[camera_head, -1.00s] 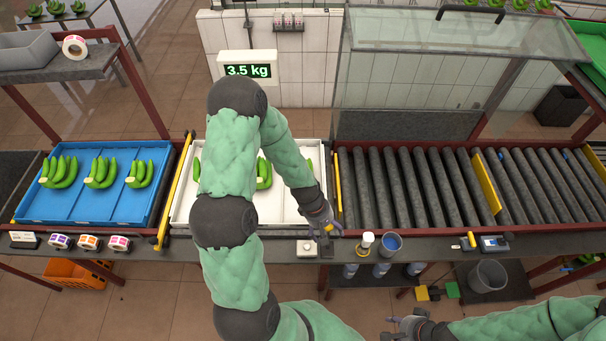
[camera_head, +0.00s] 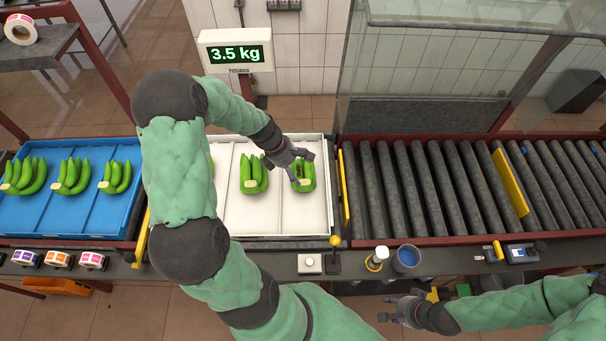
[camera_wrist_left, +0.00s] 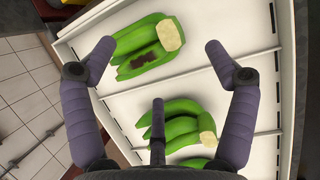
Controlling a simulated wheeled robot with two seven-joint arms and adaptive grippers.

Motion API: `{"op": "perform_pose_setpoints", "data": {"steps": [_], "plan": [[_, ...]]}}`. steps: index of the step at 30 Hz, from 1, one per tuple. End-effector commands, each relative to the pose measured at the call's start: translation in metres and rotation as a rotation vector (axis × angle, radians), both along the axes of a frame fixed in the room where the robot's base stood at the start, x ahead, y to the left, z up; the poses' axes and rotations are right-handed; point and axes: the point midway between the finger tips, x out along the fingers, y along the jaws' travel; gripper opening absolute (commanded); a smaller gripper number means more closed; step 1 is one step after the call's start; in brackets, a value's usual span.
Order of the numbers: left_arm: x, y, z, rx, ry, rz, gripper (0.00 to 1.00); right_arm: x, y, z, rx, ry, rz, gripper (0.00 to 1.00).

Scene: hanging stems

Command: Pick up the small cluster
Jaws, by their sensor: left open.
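A green banana cluster (camera_head: 305,182) lies in the right compartment of the white tray (camera_head: 232,222), partly hidden by my left gripper (camera_head: 302,168). In the left wrist view this cluster (camera_wrist_left: 135,42) has a pale cut crown and a dark brown patch, and it lies between my open left fingertips (camera_wrist_left: 158,50), not gripped. A second cluster (camera_head: 253,172) lies in the tray's middle compartment; it also shows in the left wrist view (camera_wrist_left: 180,127). A third is mostly hidden behind my left arm. My right gripper (camera_head: 390,310) is open and empty in front of the counter.
A blue tray (camera_head: 90,222) with several clusters stands at the left. Dark rollers (camera_head: 420,190) with yellow stops lie to the right. A yellow-knobbed lever (camera_head: 335,243), a white button box (camera_head: 309,264), a small bottle (camera_head: 377,258) and a blue-filled cup (camera_head: 406,258) line the counter.

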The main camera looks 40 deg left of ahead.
Motion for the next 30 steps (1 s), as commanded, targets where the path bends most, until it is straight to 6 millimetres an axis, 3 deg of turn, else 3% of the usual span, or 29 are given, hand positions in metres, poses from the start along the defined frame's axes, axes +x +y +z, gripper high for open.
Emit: {"op": "perform_pose_setpoints", "data": {"steps": [6, 14, 22, 30], "plan": [[0.009, -0.009, -0.032, -0.001, 0.001, -0.004, 0.86, 0.0, 0.0, -0.006, 0.0, 0.0, 0.0, 0.4], [0.012, -0.009, -0.048, 0.0, 0.001, -0.003, 0.86, 0.0, 0.0, -0.009, 0.0, 0.0, 0.0, 0.4], [0.018, -0.013, -0.085, 0.0, 0.002, -0.005, 0.86, 0.0, 0.0, -0.017, 0.0, 0.0, 0.0, 0.4], [0.021, -0.014, -0.089, 0.001, 0.0, -0.004, 0.86, 0.0, 0.0, -0.017, 0.0, 0.0, 0.0, 0.4]]}}
